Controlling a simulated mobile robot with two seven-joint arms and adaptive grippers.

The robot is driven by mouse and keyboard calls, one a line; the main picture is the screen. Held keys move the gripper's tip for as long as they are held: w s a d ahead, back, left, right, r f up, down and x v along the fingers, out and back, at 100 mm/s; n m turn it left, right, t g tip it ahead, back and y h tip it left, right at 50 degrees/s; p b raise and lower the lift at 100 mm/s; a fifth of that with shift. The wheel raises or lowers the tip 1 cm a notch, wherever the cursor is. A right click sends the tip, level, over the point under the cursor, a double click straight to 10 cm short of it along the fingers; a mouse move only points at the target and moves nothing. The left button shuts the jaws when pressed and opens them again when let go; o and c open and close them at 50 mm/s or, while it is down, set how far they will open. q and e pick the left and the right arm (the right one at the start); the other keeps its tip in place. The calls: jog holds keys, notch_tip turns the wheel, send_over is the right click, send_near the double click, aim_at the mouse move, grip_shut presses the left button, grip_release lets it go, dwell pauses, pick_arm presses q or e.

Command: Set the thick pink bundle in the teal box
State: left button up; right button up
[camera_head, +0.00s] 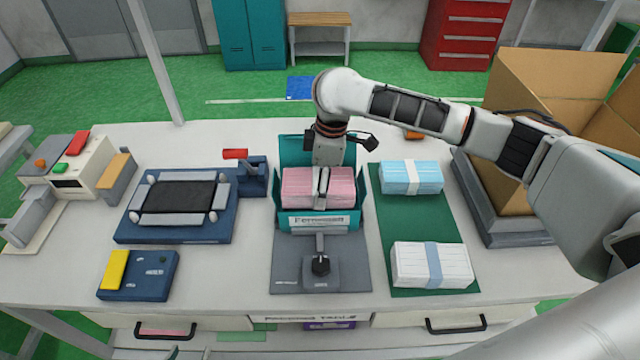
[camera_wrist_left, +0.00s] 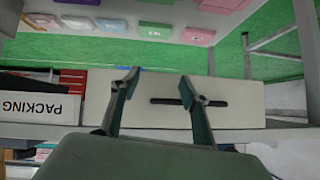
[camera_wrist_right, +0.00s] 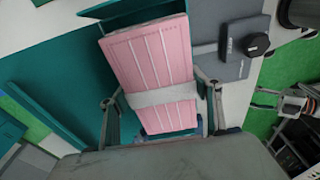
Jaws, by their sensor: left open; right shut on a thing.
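The thick pink bundle (camera_head: 300,188) with a white band lies level at the opening of the teal box (camera_head: 318,222), between its raised back panel and its labelled front wall. I cannot tell whether it touches the box floor. My right gripper (camera_head: 321,188) comes down from above and is shut on the bundle across its band. The right wrist view shows the pink bundle (camera_wrist_right: 150,55) between the fingers of my right gripper (camera_wrist_right: 162,100). My left gripper (camera_wrist_left: 157,90) is open and empty in its wrist view, facing a table with a dark-handled drawer.
A blue bundle (camera_head: 410,177) and a white bundle (camera_head: 432,265) lie on a green mat (camera_head: 385,226) to the right. A large cardboard box (camera_head: 520,90) stands further right. A blue machine (camera_head: 180,228) is left of the teal box. A knob fixture (camera_head: 320,264) sits in front.

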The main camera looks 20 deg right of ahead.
jog(key=shift+d, duration=0.1)
jog(key=o, duration=1.2)
jog(key=shift+o, duration=0.6)
jog(key=o, duration=0.3)
jog(key=shift+r, duration=0.1)
